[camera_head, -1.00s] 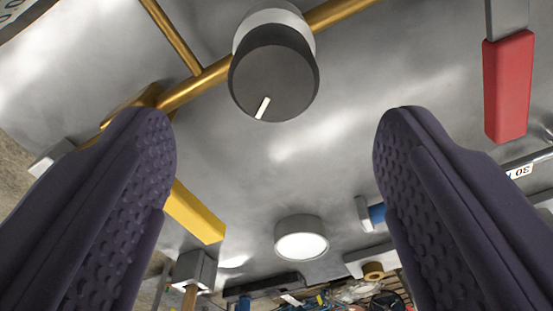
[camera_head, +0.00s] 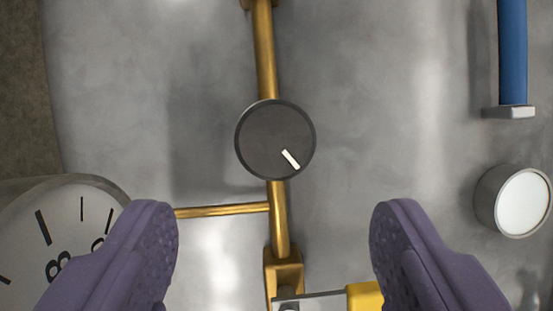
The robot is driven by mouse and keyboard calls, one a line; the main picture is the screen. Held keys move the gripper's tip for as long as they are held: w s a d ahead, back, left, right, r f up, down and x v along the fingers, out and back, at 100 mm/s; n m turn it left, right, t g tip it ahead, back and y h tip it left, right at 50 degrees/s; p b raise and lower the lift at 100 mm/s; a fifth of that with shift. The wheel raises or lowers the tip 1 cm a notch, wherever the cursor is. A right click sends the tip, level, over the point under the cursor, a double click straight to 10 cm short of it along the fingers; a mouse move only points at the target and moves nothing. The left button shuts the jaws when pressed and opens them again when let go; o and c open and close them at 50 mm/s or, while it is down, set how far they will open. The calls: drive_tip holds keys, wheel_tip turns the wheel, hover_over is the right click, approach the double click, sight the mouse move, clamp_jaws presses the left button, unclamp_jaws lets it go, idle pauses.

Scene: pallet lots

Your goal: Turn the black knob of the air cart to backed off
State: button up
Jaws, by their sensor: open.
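The black knob (camera_head: 272,137) is a round dark disc on a brass pipe, a little above the middle of the view and seen nearly face on. Its white mark (camera_head: 290,159) points to the lower right. My gripper (camera_head: 275,215) is open, with one purple finger at the lower left and one at the lower right. The knob lies beyond the fingertips, between them sideways and higher in the picture. The fingers appear clear of it, and nothing is between them.
A brass pipe (camera_head: 265,50) runs down the grey panel (camera_head: 400,120). A dial gauge (camera_head: 75,220) is partly behind the left finger. A yellow handle (camera_head: 364,296) shows at the bottom. A white-faced round fitting (camera_head: 525,202) and blue handle (camera_head: 513,50) are at the right.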

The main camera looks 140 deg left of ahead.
sight(276, 147)
drive_tip(key=shift+m, duration=0.5)
drive_tip(key=b+x, duration=0.2)
drive_tip(key=x, duration=0.5)
drive_tip(key=shift+d+f, duration=0.2)
drive_tip(key=shift+f, duration=0.1)
drive_tip(key=shift+c, duration=0.3)
drive_tip(key=c, duration=1)
